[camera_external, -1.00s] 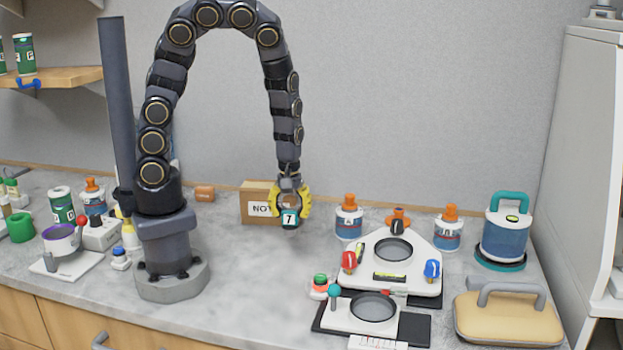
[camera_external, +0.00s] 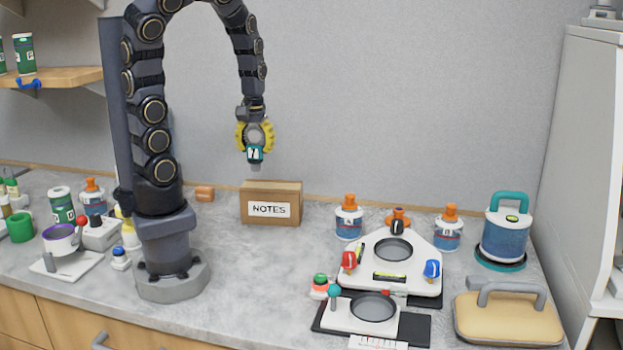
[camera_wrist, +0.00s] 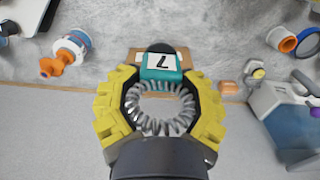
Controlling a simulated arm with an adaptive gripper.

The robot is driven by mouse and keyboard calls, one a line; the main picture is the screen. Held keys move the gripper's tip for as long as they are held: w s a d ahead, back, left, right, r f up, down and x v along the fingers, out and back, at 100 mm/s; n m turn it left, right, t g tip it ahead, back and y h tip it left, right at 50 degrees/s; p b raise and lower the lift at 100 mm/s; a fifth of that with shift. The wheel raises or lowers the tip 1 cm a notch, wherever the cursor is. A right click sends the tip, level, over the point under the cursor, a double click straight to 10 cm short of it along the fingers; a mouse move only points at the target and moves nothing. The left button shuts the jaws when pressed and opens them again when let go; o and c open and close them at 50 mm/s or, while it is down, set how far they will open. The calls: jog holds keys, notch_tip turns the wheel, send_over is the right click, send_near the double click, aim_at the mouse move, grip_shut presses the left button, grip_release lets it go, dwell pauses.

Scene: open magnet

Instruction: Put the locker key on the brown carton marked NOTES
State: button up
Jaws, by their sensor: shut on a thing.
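The locker key (camera_external: 254,154) shows as a teal tag with a white 7 label, hanging under my gripper. In the wrist view the teal tag (camera_wrist: 161,66) is joined to a grey coil between the yellow fingers. My gripper (camera_external: 255,138) is shut on the coil. It holds the key in the air, above and slightly left of the middle of the brown carton (camera_external: 293,208) marked NOTES. The carton stands near the wall, its flat top bare in the outside view. In the wrist view the carton (camera_wrist: 188,60) is mostly hidden behind the key and gripper.
A small orange-brown block (camera_external: 204,193) lies left of the carton. A bottle with an orange cap (camera_external: 349,222) stands to its right. A white device with round plates (camera_external: 400,270) is at the front right. The counter in front of the carton is clear.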

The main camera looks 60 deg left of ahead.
jog(key=s+a+r, duration=0.3)
jog(key=a, duration=0.2)
send_over(272, 186)
notch_tip(272, 186, down, 10)
jog(key=shift+s+r, duration=0.1)
jog(key=shift+r, duration=0.1)
jog(key=shift+f, duration=1.6)
jog(key=shift+f, duration=0.15)
jog(key=o, duration=1.2)
